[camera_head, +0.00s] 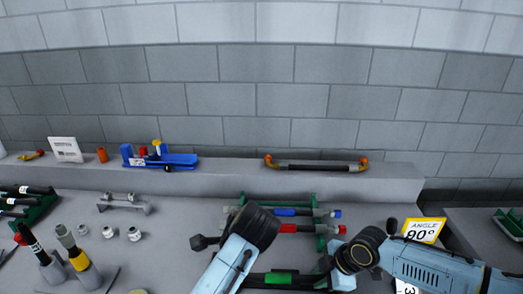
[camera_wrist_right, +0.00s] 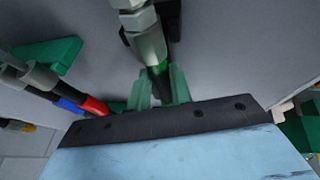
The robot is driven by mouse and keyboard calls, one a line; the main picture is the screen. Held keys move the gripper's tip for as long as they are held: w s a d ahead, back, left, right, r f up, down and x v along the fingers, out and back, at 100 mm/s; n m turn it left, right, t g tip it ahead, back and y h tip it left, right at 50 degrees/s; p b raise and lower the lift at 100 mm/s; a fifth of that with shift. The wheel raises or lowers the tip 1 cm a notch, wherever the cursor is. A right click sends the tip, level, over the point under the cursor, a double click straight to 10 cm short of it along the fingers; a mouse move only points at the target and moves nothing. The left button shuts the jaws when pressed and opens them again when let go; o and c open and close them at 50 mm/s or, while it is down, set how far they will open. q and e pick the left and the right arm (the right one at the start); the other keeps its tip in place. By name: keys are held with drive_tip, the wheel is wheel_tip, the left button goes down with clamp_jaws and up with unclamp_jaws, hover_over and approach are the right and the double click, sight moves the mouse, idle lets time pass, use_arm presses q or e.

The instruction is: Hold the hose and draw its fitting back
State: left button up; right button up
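Three hoses lie crosswise in a green rack: one with a blue band (camera_head: 285,211), one with a red band (camera_head: 288,228) and one with a green band (camera_head: 280,277), nearest me. My right gripper (camera_head: 334,280) is at the right end of the green-banded hose, pointing down. In the right wrist view, a metal fitting (camera_wrist_right: 150,42) on a dark hose stands just past my gripper's dark edge. Pale green upright parts flank the hose; I cannot tell whether they grip it.
A ledge (camera_head: 225,184) along the grey block wall carries a blue tool (camera_head: 160,158) and a dark bar with orange ends (camera_head: 316,167). A yellow "ANGLE 90°" sign (camera_head: 424,230) stands at right. Loose fittings (camera_head: 108,231) and upright hose pieces (camera_head: 79,260) stand at left.

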drive_tip(key=o, duration=0.5)
